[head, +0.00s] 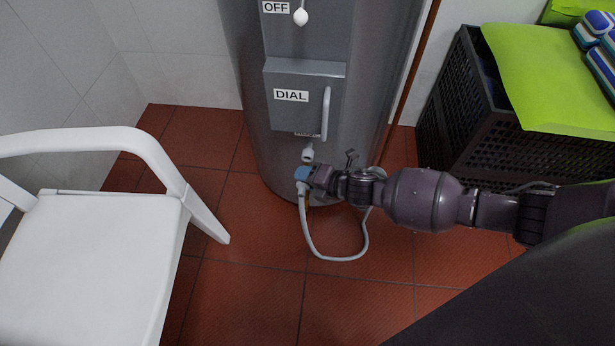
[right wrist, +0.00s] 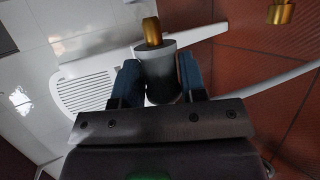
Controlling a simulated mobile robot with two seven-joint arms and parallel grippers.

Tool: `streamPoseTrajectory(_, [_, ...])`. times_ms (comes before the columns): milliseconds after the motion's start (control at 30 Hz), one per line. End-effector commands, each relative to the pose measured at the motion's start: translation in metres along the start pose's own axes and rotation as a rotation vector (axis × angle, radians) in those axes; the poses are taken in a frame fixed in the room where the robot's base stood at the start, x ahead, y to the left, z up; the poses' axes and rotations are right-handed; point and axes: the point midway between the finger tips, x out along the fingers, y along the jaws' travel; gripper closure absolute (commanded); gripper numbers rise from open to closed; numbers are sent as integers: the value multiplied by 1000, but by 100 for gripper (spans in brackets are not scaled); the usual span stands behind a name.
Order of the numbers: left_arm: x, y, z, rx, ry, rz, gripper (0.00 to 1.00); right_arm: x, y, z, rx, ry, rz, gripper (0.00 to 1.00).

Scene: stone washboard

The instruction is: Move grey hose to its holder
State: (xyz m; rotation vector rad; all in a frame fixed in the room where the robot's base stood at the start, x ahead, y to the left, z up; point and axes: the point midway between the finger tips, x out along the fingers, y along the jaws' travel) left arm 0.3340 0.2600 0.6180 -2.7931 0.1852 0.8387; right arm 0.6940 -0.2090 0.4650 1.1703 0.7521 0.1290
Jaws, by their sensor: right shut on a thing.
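The grey hose (head: 335,259) hangs in a loop low in front of the grey cylindrical tank (head: 258,110). My right gripper (head: 302,175) is shut on the hose's end, just in front of the tank's lower part. In the right wrist view, the blue fingers of my right gripper (right wrist: 160,82) clasp the grey hose end (right wrist: 158,70) from both sides, and its brass tip (right wrist: 152,32) points away from the gripper. A small pale fitting (head: 308,154) sits on the tank just above the gripper; I cannot tell whether it is the holder. My left gripper is out of view.
The tank carries a panel labelled DIAL (head: 291,96) with a vertical handle (head: 326,113). A white chair (head: 80,250) stands at left. A black crate (head: 460,130) with a green cloth stands at right. A separate brass piece (right wrist: 280,13) shows in the right wrist view.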

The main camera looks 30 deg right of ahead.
Motion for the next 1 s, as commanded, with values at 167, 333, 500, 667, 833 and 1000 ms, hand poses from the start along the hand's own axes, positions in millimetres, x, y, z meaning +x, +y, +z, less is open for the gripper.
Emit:
streamPoseTrajectory(167, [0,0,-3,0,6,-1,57,0,1,0,0,-1,1,95])
streamPoseTrajectory(333, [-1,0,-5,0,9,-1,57,0,1,0,-1,0,1,95])
streamPoseTrajectory(500, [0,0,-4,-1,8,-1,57,0,0,0,0,0,1,95])
streamPoseTrajectory(667, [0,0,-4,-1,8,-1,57,0,0,0,0,0,0,95])
streamPoseTrajectory(833, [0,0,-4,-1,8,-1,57,0,1,0,0,0,1,95])
streamPoseTrajectory(1000, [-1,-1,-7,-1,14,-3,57,0,2,0,-1,-1,2,95])
